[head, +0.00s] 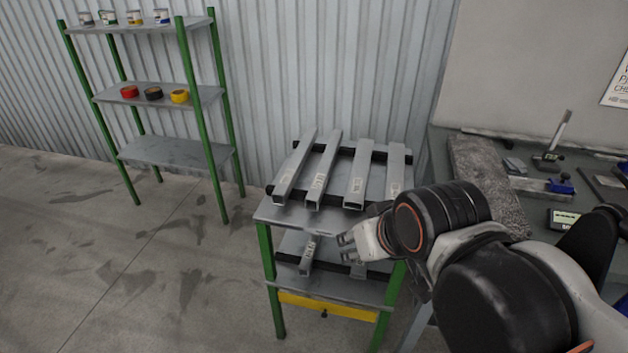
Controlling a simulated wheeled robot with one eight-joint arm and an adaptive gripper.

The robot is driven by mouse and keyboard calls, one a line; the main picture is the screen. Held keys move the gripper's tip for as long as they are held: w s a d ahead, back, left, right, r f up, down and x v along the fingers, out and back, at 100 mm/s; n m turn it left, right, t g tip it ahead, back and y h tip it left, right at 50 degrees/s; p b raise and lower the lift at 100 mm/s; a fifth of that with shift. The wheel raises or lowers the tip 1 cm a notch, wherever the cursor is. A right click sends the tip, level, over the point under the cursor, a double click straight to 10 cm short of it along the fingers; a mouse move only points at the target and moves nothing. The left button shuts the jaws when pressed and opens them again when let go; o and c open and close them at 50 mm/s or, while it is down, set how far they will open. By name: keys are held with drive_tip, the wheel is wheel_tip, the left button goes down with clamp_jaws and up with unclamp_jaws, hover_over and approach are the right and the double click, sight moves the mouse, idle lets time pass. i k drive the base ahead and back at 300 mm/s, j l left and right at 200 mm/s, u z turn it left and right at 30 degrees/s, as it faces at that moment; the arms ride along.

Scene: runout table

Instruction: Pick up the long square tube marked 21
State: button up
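Several long grey square tubes lie side by side on dark crossbars on the top of a green-legged table: the leftmost (295,168), the second (324,170), the third (358,177) and the rightmost (395,168). Each has handwritten marks near its front end, too small to read, so I cannot tell which is 21. On the lower shelf lies another marked tube (308,256); a further one (358,270) is mostly hidden behind my gripper. My gripper (347,246) is in front of the table's front right edge, with its fingertips apart and nothing seen between them.
The table top (275,213) has a narrow bare front edge. A yellow bar (325,307) runs below the lower shelf. A workbench with a stone slab (485,175) and tools stands close on the right. A green shelf rack (165,150) stands back left; the floor there is clear.

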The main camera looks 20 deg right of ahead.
sight(313, 199)
drive_tip(key=i+u, duration=0.35)
drive_tip(key=i, duration=0.35)
drive_tip(key=i+l+u, duration=0.2)
drive_tip(key=i+u, duration=0.15)
drive_tip(key=i, duration=0.3)
